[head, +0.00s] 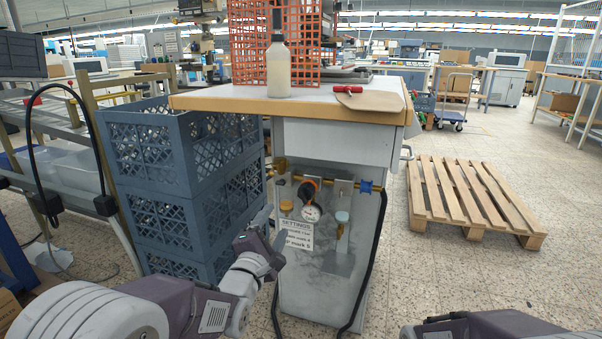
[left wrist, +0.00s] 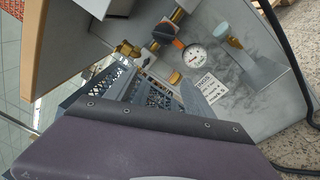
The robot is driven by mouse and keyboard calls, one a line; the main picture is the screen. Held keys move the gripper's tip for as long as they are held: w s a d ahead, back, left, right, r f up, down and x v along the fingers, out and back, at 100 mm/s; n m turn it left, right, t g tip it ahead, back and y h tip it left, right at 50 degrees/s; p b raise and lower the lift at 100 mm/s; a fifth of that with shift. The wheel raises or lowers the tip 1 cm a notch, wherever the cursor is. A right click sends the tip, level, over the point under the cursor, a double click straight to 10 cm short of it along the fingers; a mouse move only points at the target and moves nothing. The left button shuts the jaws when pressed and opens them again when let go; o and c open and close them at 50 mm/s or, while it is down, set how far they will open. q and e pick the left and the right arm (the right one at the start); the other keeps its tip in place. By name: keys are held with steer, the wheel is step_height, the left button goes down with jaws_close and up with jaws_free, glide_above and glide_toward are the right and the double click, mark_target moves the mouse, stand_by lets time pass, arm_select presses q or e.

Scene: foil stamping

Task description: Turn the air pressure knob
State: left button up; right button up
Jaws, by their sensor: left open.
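The air pressure knob (head: 307,189), dark with an orange part, sits on the brass pipework under the workbench. A round white gauge (head: 311,213) is just below it. In the left wrist view the knob (left wrist: 163,35) shows at the top centre, with the gauge (left wrist: 194,56) beside it. My left gripper (head: 269,231) is open and empty, below and left of the knob and apart from it. In the left wrist view, part of a grey finger (left wrist: 200,105) shows below the gauge. My right gripper is out of view; only part of my right arm shows.
Stacked blue crates (head: 160,228) stand close to the left of the cabinet (head: 318,285). The bench top (head: 225,98) overhangs the pipework. A settings label (head: 299,235) is below the gauge. A black hose (head: 377,258) runs down the right side. A wooden pallet (head: 470,195) lies on the floor at right.

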mark_target(302, 198)
arm_select(q)
steer(key=shift+m+g+h, duration=0.4)
steer(key=shift+m+h, duration=0.1)
steer(key=shift+h, duration=0.2)
steer(key=d+r+p, duration=0.1)
steer(key=w+d+r+p, duration=0.1)
steer(key=d, duration=0.1)
steer(key=w+d+r+p, duration=0.1)
steer(key=d, duration=0.1)
steer(key=shift+w+d+r+p, duration=0.1)
steer(key=shift+w+r+p, duration=0.05)
steer(key=shift+w+p, duration=0.15)
steer(key=b+x, duration=0.1)
steer(key=x, duration=0.3)
steer(key=shift+w+d, duration=0.1)
steer(key=shift+w, duration=0.2)
steer(key=shift+w+d, duration=0.15)
steer(key=shift+w, duration=0.4)
jaws_close()
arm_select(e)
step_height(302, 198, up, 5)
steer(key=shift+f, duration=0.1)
arm_select(q)
steer(key=shift+m, duration=0.3)
steer(key=shift+m+b, duration=0.35)
steer(key=shift+m, duration=2.75)
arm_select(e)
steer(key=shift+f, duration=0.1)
